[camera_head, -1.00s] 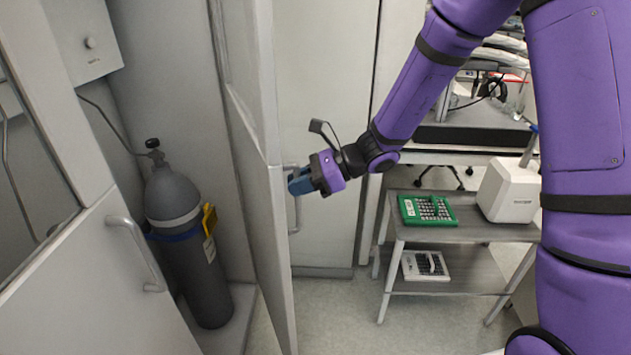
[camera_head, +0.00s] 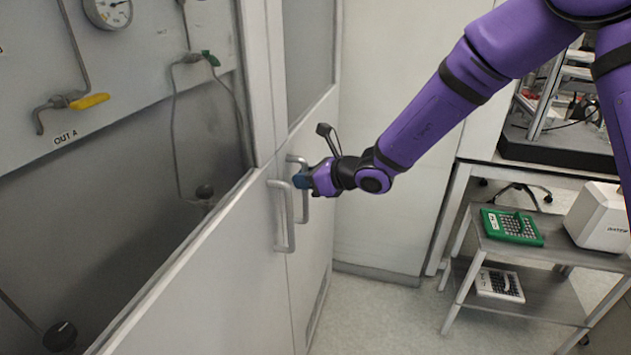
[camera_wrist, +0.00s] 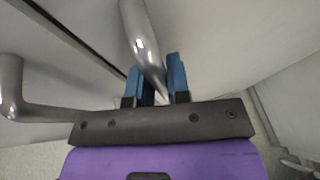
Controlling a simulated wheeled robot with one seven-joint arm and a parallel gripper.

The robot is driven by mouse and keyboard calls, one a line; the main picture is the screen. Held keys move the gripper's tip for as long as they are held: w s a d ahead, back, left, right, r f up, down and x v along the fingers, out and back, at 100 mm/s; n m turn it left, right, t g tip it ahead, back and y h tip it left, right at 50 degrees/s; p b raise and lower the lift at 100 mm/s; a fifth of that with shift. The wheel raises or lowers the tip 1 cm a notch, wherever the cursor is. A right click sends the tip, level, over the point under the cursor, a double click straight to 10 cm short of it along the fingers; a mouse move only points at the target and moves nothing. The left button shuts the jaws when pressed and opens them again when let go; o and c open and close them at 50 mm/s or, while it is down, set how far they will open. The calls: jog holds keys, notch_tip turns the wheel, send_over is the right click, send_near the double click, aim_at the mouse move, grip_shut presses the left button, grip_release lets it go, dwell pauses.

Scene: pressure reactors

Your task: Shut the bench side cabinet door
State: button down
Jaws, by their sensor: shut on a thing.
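The cabinet door (camera_head: 314,215) is a pale grey panel with a window in its upper part. Its edge now lies beside the neighbouring left door (camera_head: 215,300), and I cannot tell if it is fully flush. The door's metal bar handle (camera_head: 304,208) stands close beside the left door's handle (camera_head: 281,232). My gripper (camera_head: 301,181) is shut on the cabinet door's handle near its upper end. In the wrist view, the blue fingers (camera_wrist: 160,75) sit on either side of the handle (camera_wrist: 142,35). The left door's handle (camera_wrist: 12,85) is apart from them.
A trolley (camera_head: 545,300) with a green rack (camera_head: 512,226) and a white device (camera_head: 600,217) stands to the right. Floor (camera_head: 385,315) is clear between the cabinet and trolley.

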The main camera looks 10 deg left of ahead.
jog(key=shift+s+a+r, duration=0.1)
jog(key=shift+a+r, duration=0.05)
jog(key=shift+a, duration=0.4)
jog(key=c, duration=1.4)
grip_release()
